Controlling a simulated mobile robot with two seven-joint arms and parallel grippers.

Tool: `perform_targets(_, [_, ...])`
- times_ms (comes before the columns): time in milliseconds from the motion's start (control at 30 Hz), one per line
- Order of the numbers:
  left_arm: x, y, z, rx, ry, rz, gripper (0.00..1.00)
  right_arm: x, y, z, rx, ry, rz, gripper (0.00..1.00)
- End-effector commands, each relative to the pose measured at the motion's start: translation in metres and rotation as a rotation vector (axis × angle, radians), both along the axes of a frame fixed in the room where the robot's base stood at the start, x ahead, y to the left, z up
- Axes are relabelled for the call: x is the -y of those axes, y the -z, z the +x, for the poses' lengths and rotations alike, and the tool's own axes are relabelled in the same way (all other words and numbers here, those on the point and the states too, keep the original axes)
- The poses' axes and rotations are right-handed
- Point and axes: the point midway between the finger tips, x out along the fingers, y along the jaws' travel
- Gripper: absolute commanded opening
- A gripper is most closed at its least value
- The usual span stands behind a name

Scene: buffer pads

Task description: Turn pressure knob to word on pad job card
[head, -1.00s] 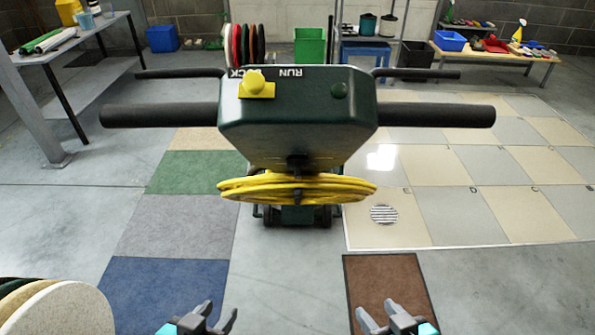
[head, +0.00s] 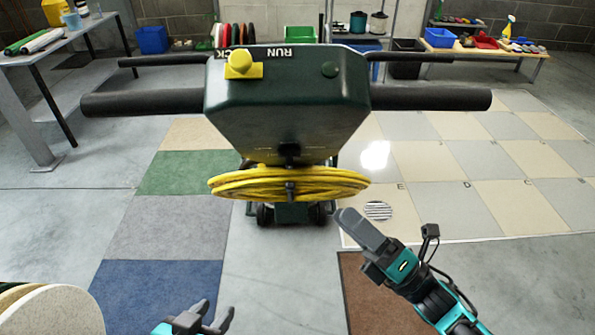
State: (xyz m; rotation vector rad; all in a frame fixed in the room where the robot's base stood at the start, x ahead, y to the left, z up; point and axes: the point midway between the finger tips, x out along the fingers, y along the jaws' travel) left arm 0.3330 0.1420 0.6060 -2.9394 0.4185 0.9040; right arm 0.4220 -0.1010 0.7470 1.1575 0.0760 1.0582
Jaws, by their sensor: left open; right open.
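A dark green floor machine head (head: 285,110) with a black handlebar (head: 430,98) faces me. A yellow knob (head: 240,62) sits on a yellow plate at its upper left. Beside it, a black strip has the word RUN and another word ending in CK, both upside down; the knob hides part of the strip. I cannot tell whether this is the pressure knob. No pad job card can be made out. My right gripper (head: 362,235) is raised below right of the machine, apart from it, and seen side-on. My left gripper (head: 207,318) is open and empty at the bottom edge.
A coiled yellow cable (head: 245,187) hangs on the machine's front. A stack of round pads (head: 55,312) is at lower left. A table (head: 75,42) stands at upper left, a bench (head: 490,50) at upper right.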

Motion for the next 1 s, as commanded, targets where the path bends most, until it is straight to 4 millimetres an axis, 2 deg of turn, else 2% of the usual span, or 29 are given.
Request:
perform_targets(600, [0.001, 0.004, 0.0, -0.002, 0.002, -0.002, 0.43, -0.078, -0.05, 0.06, -0.002, 0.0, 0.006, 0.7])
perform_targets(800, [0.002, 0.002, 0.001, 0.002, 0.001, -0.005, 0.43, -0.087, -0.056, 0.067, -0.004, 0.001, 0.004, 0.7])
perform_targets(1000, [0.002, 0.001, 0.001, 0.003, 0.001, -0.007, 0.43, -0.088, -0.056, 0.068, -0.006, 0.001, 0.004, 0.7])
